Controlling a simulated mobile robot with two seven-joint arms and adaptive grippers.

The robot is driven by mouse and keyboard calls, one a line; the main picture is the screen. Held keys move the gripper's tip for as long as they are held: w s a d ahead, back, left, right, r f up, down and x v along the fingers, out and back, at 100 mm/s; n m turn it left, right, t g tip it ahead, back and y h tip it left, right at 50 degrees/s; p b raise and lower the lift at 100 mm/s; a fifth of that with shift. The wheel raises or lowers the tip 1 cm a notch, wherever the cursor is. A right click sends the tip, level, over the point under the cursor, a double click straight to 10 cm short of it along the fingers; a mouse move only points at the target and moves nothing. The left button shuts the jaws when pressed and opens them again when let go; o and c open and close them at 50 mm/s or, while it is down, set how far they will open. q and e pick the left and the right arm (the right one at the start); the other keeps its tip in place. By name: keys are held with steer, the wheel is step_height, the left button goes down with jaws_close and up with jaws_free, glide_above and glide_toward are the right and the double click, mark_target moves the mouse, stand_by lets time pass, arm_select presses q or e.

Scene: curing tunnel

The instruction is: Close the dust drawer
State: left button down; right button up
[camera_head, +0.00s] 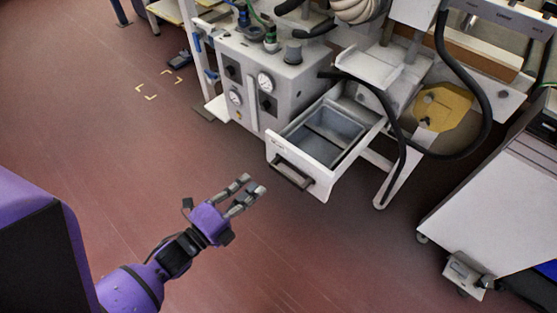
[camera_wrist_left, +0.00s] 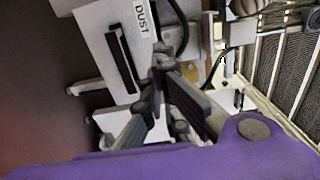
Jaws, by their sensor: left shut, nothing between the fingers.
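The dust drawer (camera_head: 318,188) is pulled out from the grey machine in the head view, with a white front, a dark bar handle (camera_head: 293,173) and an open grey bin (camera_head: 325,135) inside that looks empty. My left gripper (camera_head: 254,185) is shut and empty, in front of the drawer and left of the handle, apart from it. In the left wrist view the drawer front (camera_wrist_left: 95,20) carries a DUST label and its dark handle (camera_wrist_left: 121,62) lies beyond the gripper fingers (camera_wrist_left: 160,60). My right gripper is not in view.
The grey machine (camera_head: 255,105) with gauges stands behind the drawer on the left. A black hose (camera_head: 400,150) hangs near the drawer's right side. A white wheeled cabinet (camera_head: 490,190) stands at the right. The red floor (camera_head: 130,140) left of the drawer is mostly clear.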

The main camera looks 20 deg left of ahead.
arm_select(q)
glide_above(285, 156)
steer(key=s, duration=0.5)
steer(key=shift+w+d+p, duration=0.25)
steer(key=shift+d+p, duration=0.05)
steer(key=shift+d, duration=0.1)
steer(key=shift+w+d, duration=0.15)
steer(key=shift+w, duration=0.2)
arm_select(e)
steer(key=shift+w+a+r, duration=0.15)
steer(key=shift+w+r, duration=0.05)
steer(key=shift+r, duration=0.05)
arm_select(q)
steer(key=shift+w, duration=0.1)
